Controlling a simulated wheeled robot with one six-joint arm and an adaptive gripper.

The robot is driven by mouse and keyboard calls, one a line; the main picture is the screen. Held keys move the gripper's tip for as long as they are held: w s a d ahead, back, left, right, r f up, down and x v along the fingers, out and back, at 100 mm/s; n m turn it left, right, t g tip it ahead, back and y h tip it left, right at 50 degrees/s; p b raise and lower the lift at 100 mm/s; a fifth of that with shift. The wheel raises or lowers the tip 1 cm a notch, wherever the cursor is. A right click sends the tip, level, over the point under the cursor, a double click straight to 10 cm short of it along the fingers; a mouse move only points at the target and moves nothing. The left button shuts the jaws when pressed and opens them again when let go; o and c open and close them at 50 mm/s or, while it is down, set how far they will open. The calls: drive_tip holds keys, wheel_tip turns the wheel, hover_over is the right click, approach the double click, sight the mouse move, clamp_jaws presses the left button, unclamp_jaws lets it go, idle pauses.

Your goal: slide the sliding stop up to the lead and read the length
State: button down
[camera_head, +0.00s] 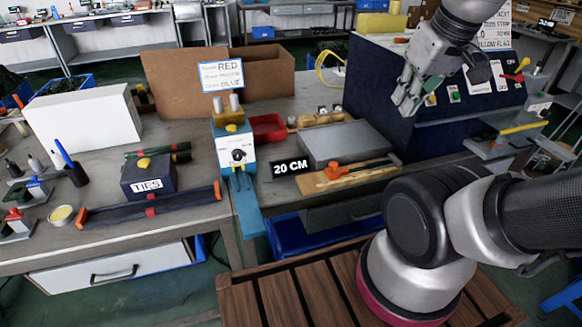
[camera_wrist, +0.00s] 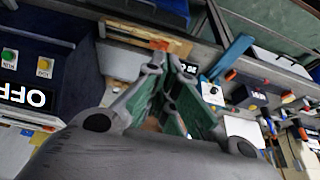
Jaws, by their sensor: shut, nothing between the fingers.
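My gripper (camera_head: 405,104) is shut and empty, raised in front of the blue machine at the right. Its green-padded fingers (camera_wrist: 168,80) show in the wrist view. A wooden strip (camera_head: 375,175) lies along the front of the bench, with an orange-red piece (camera_head: 345,170) on it that looks like the sliding stop. The strip also shows in the wrist view (camera_wrist: 135,33), beyond the fingers. A black sign reading 20 CM (camera_head: 290,167) stands at the strip's left end. My gripper is apart from and above the strip. I cannot make out a lead on it.
A grey slab (camera_head: 345,143) lies right behind the strip. The blue machine (camera_head: 370,85) with buttons stands at the right. A white and blue device (camera_head: 235,150) and a red bin (camera_head: 267,127) stand left of it. A dark rail (camera_head: 110,211) with orange ends lies on the left bench.

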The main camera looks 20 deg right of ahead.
drive_tip(key=w+d+f+m+g, duration=0.2)
drive_tip(key=d+f+m+g, duration=0.1)
drive_tip(key=d+f, duration=0.25)
drive_tip(key=m+y, duration=0.8)
drive_tip(key=m, duration=0.9)
approach(338, 171)
drive_tip(key=x, duration=0.5)
drive_tip(key=shift+d+f, duration=0.1)
